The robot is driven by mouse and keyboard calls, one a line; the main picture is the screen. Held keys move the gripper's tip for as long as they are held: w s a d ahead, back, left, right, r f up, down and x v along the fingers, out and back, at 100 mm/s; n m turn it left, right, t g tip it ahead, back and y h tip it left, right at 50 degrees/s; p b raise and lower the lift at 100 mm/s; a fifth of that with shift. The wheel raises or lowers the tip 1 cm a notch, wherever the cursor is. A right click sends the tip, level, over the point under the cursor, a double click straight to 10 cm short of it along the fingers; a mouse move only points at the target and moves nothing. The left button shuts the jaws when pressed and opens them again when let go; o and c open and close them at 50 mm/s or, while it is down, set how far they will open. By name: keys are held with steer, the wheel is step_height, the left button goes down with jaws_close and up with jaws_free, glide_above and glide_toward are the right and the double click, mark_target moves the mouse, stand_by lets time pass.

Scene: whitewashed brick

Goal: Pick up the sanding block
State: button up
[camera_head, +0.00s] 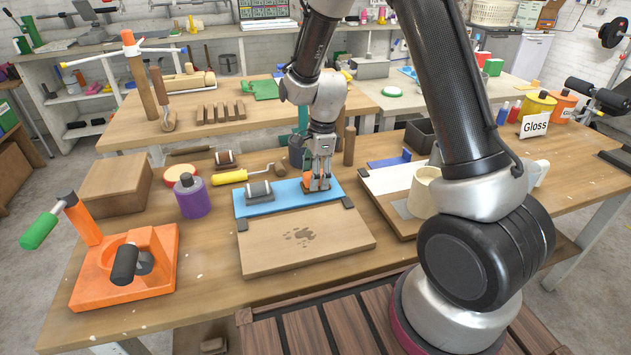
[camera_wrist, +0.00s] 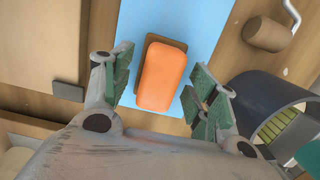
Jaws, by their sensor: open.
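The sanding block (camera_wrist: 162,77) is orange on top with a brown base. It lies on a blue mat (camera_wrist: 190,18). In the wrist view it sits between the open green-padded fingers of my gripper (camera_wrist: 165,92), with a gap on each side. In the head view my gripper (camera_head: 319,184) points down over the right part of the blue mat (camera_head: 262,207). There the orange of the sanding block (camera_head: 308,181) shows partly behind the fingers, which hide the rest of it.
A wooden board (camera_head: 305,240) lies in front of the mat. A dark cup (camera_wrist: 265,110) stands close to the fingers, and a roller (camera_wrist: 267,34) lies beyond it. A grey-ended roller (camera_head: 258,190) rests on the mat's left part. A purple jar (camera_head: 191,198) stands further left.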

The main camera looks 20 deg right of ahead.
steer(key=shift+f, duration=0.15)
steer(key=shift+c, duration=0.2)
steer(key=c, duration=1.1)
step_height(320, 180, up, 10)
steer(key=shift+r, duration=0.1)
